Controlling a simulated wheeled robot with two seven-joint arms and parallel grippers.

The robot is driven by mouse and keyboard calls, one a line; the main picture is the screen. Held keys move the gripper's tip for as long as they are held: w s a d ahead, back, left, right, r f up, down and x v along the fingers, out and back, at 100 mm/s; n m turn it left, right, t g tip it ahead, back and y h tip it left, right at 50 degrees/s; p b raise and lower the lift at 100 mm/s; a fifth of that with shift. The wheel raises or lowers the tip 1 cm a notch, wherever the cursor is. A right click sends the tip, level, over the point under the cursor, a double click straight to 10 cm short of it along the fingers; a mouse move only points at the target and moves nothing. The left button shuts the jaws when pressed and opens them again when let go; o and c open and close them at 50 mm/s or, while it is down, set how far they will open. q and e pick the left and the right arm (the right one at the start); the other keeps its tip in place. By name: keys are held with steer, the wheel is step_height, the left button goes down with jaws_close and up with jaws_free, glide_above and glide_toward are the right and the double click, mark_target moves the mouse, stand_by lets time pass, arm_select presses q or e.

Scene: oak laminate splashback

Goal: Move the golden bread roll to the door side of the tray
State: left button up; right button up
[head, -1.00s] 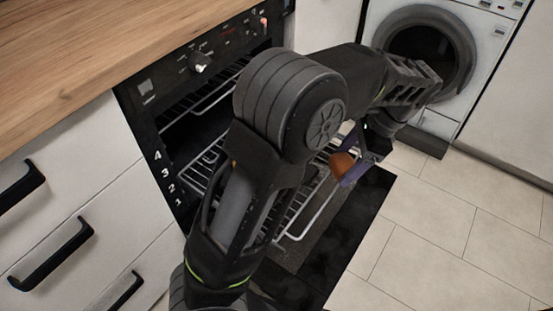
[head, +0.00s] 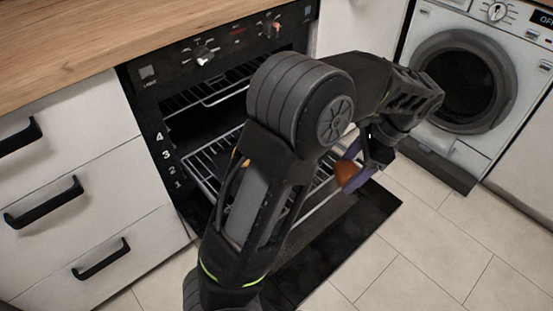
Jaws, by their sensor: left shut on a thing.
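The golden bread roll (head: 346,173) shows as an orange-brown lump at the fingers of my left gripper (head: 352,168). The gripper is shut on it, over the front part of the pulled-out oven rack. Whether the roll touches the rack or hangs above it I cannot tell. The wire rack (head: 203,163) sticks out of the oven, above the open door (head: 372,211). My left arm hides much of the rack, and no separate tray can be made out. My right gripper is not in view.
The oven (head: 180,75) is open, with an upper rack inside. White drawers with black handles (head: 44,203) stand to the left, under a wooden worktop (head: 120,30). A washing machine (head: 465,80) stands at the right. The tiled floor (head: 430,235) in front is clear.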

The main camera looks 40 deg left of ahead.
arm_select(q)
steer(key=w+a+m+t, duration=0.2)
steer(key=a+m, duration=0.4)
steer(key=a, duration=0.3)
steer(key=w+a+m+t, duration=0.2)
steer(key=w+a+m, duration=0.1)
steer(key=a+m, duration=0.4)
steer(key=a, duration=0.3)
steer(key=shift+f+t+b, duration=0.35)
steer(key=shift+f+t, duration=0.05)
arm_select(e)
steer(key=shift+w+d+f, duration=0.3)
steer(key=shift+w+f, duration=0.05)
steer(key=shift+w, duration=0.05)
